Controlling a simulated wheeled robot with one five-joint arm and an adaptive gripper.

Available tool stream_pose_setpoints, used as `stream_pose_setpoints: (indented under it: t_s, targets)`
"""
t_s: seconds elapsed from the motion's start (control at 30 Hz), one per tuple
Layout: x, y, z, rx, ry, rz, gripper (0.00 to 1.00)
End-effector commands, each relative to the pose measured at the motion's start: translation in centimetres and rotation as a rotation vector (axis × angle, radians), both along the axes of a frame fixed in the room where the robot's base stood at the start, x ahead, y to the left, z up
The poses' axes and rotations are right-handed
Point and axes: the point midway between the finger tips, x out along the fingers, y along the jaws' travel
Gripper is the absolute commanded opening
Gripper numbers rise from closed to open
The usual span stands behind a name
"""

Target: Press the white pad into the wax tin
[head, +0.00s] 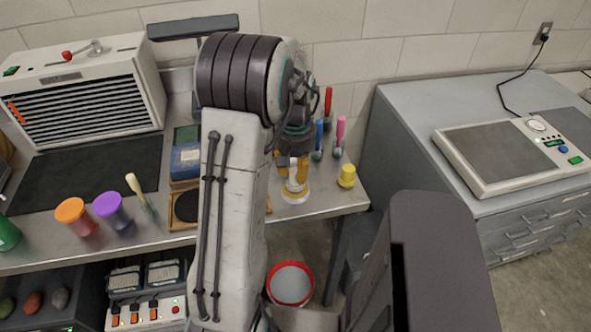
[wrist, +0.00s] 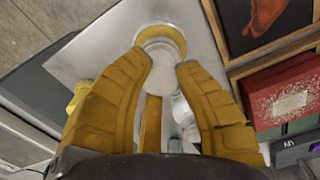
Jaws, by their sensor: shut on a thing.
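My gripper (wrist: 163,65) has ribbed yellow fingers, closed on a white pad (wrist: 153,75). The pad is round-ended and sits between the fingertips, overlapping the near side of the wax tin in the wrist view. The wax tin (wrist: 178,38) is a shallow round tin with a pale rim and yellow inside. In the head view the tin (head: 296,198) stands near the right end of the steel table, with my gripper (head: 297,178) directly above it. I cannot tell whether the pad touches the wax. The pad and fingers hide part of the tin.
A yellow pot (head: 346,176) stands right of the tin, near the table edge. Pink (head: 340,131) and blue (head: 318,135) handled tools stand behind. A framed dark picture (wrist: 262,22) and a red box (wrist: 285,95) lie close to the gripper. A red-rimmed bucket (head: 291,284) is on the floor.

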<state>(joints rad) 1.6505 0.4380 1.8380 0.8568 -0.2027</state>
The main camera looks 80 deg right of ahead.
Motion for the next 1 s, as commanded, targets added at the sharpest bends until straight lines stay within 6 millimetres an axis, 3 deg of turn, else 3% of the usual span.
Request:
stream_pose_setpoints:
  t_s: [1.0]
  targets:
    - [0.00,0.00,-1.00,0.000,0.000,0.000,0.00]
